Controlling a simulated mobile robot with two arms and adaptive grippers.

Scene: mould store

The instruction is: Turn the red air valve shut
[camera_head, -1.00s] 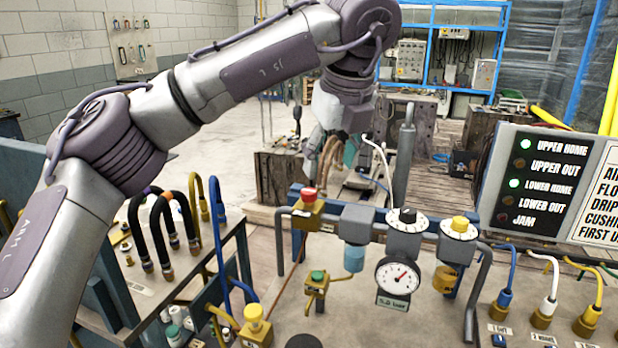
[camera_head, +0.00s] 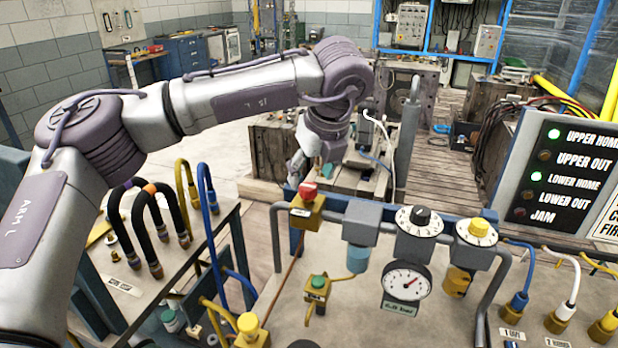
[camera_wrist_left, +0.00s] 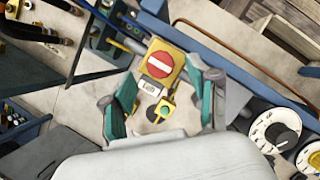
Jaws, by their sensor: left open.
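The red air valve (camera_head: 308,190) is a red round knob on a yellow block, at the left end of the grey air line in the head view. In the left wrist view the knob (camera_wrist_left: 166,65) is a red disc with a white bar, above a small label plate. My left gripper (camera_head: 307,174) is just above and behind the knob in the head view. Its teal fingers (camera_wrist_left: 165,78) are open and empty, one on each side of the yellow block in the wrist view. I cannot tell whether they reach down to the knob's height. My right gripper is not in view.
A pressure gauge (camera_head: 405,283), a black-knobbed dial (camera_head: 420,218) and a yellow-knobbed dial (camera_head: 477,231) sit along the line to the right. A green button box (camera_head: 317,287) is below the valve. Black hoses (camera_head: 150,232) stand at left. An indicator panel (camera_head: 560,170) is at right.

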